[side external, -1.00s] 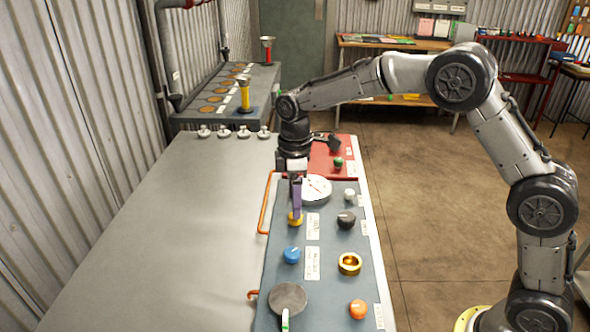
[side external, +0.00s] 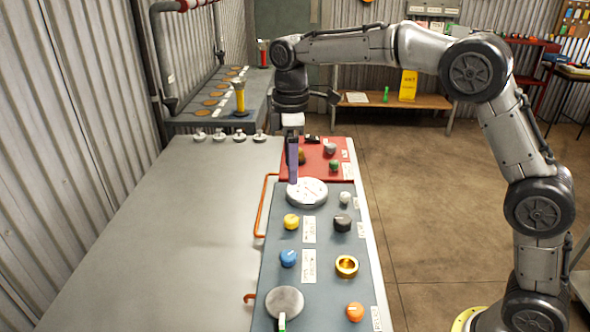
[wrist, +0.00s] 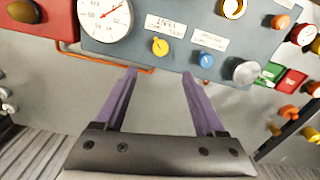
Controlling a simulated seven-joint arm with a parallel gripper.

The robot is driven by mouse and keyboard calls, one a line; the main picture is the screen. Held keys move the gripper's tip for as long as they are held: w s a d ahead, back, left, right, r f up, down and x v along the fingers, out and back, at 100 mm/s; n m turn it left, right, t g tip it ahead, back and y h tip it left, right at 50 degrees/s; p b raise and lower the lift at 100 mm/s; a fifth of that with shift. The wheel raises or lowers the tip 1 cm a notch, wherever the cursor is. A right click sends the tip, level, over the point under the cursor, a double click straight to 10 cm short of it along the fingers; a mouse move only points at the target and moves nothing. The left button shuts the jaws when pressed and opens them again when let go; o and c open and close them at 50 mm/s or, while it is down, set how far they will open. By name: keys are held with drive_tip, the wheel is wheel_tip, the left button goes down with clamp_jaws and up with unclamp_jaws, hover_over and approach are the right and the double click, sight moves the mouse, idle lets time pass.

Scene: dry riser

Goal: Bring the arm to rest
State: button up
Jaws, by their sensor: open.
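My gripper (side external: 293,182) is open and empty, pointing down. Its purple fingers hang above the panel, and in the side external view they overlap the left edge of the white dial gauge (side external: 309,193). In the wrist view the two fingers (wrist: 158,74) stand apart with nothing between them. The yellow knob (side external: 291,221) sits on the grey-blue panel (side external: 325,283), clear of the fingers. It also shows in the wrist view (wrist: 160,46), beyond the fingertips.
The panel carries a blue knob (side external: 288,258), a black knob (side external: 342,223), a brass ring (side external: 346,266) and an orange knob (side external: 355,312). A red panel (side external: 318,170) lies behind. An orange rail (side external: 262,210) runs along the left edge.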

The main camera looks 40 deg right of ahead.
drive_tip(key=s+d+r+m+t, duration=0.2)
drive_tip(key=s+d+r, duration=0.1)
drive_tip(key=s+r, duration=0.4)
drive_tip(key=s+d+r+m+t, duration=0.1)
drive_tip(key=s+d+r+t, duration=0.15)
drive_tip(key=s+r, duration=0.45)
drive_tip(key=s+d+f+m+t, duration=0.1)
drive_tip(key=s+d+f+m, duration=0.1)
drive_tip(key=s+f+m, duration=0.6)
drive_tip(key=s+f, duration=0.5)
drive_tip(key=s, duration=0.4)
drive_tip(key=shift+f, duration=0.2)
drive_tip(key=shift+d, duration=0.1)
